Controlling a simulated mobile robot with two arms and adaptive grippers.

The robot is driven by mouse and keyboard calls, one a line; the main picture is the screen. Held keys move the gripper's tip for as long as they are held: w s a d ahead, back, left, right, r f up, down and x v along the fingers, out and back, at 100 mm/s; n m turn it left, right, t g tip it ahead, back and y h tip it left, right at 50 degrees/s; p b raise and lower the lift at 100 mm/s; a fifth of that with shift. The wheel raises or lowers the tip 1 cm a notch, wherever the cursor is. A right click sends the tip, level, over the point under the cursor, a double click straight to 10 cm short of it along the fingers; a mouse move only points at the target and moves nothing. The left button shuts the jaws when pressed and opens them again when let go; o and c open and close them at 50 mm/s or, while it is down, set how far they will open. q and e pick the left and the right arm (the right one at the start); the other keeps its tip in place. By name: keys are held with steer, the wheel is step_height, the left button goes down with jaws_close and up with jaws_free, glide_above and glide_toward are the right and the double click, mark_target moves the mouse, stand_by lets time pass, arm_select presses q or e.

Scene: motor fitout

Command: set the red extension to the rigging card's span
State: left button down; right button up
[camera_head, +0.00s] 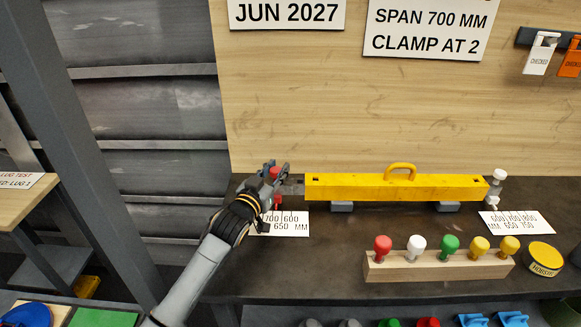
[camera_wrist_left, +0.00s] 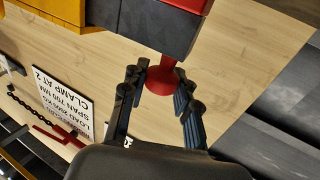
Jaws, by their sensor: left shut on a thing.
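The yellow beam (camera_head: 395,187) with a curved handle lies on the dark bench. Its left end carries a grey section (camera_head: 293,188) and the red extension (camera_head: 275,172), mostly hidden by my gripper. In the left wrist view, the extension's red knob (camera_wrist_left: 160,82) sits between the fingers below a dark block. My left gripper (camera_head: 277,175) is shut on this knob. A white scale label (camera_head: 290,228) reading 700, 600 and 650 lies below, partly covered by my arm. The rigging card (camera_head: 425,30) reads span 700 mm, clamp at 2; it also shows in the left wrist view (camera_wrist_left: 66,103). My right gripper is out of view.
A wooden rack (camera_head: 437,266) of coloured knobs stands in front of the beam. A yellow disc (camera_head: 544,258) lies to its right. A second scale label (camera_head: 515,224) and a white-topped pin (camera_head: 498,178) are at the beam's right end. Tags hang at upper right.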

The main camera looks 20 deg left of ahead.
arm_select(q)
steer(key=shift+s+a, duration=0.15)
steer(key=shift+a, duration=0.5)
steer(key=shift+d, duration=0.2)
steer(key=c, duration=1)
jaws_free()
steer(key=shift+s, duration=0.1)
steer(key=s+a, duration=0.1)
steer(key=s, duration=1)
steer(key=shift+s+a, duration=0.25)
steer(key=shift+s, duration=0.15)
steer(key=shift+r, duration=0.1)
